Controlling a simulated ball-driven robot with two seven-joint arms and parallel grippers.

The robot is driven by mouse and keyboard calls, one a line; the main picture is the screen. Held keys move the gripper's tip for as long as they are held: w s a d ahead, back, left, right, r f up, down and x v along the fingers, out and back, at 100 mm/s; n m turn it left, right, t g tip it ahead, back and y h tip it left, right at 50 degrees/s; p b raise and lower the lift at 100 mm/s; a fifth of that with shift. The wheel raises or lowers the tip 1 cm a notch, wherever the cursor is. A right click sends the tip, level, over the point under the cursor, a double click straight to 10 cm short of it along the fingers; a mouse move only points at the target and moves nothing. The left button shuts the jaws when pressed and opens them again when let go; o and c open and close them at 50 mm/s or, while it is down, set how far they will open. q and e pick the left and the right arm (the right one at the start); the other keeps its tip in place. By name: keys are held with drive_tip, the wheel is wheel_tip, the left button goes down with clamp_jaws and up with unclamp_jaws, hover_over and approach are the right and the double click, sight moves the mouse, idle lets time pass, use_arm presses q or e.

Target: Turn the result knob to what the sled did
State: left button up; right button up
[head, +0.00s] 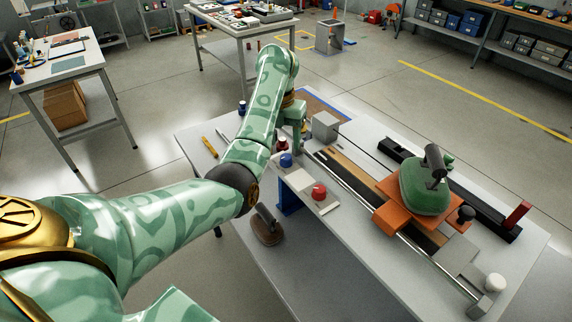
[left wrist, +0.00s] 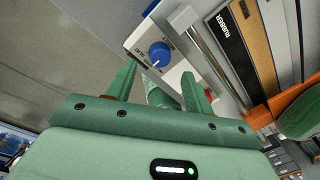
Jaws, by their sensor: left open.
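The result knob (left wrist: 159,54) is blue and sits on a pale panel in the left wrist view, with a white mark on its lower edge and small lettering around it. It also shows in the head view (head: 286,160) at the table's near edge. My left gripper (left wrist: 158,78) is open and empty, its fingertips just short of the knob and apart from it. In the head view the left gripper (head: 300,140) is partly hidden by its own wrist. The sled (head: 395,212) is orange, under a green weight (head: 426,188) with a dark handle. My right gripper is out of view.
A red button (head: 319,191) stands on the panel beside the knob. A grey block (head: 325,126) lies behind the gripper. A metal rail (head: 410,250) and a strip marked RUBBER (left wrist: 228,40) run along the table. A brown handled object (head: 267,226) is at the near side.

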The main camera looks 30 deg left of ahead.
sight(286, 156)
use_arm(q)
wheel_tip(286, 156, down, 5)
drive_tip(key=shift+d+f+b, duration=0.1)
drive_tip(key=shift+d+b, duration=0.05)
drive_tip(key=shift+b, duration=0.8)
drive_tip(key=shift+c, duration=0.2)
drive_tip(key=c, duration=0.9)
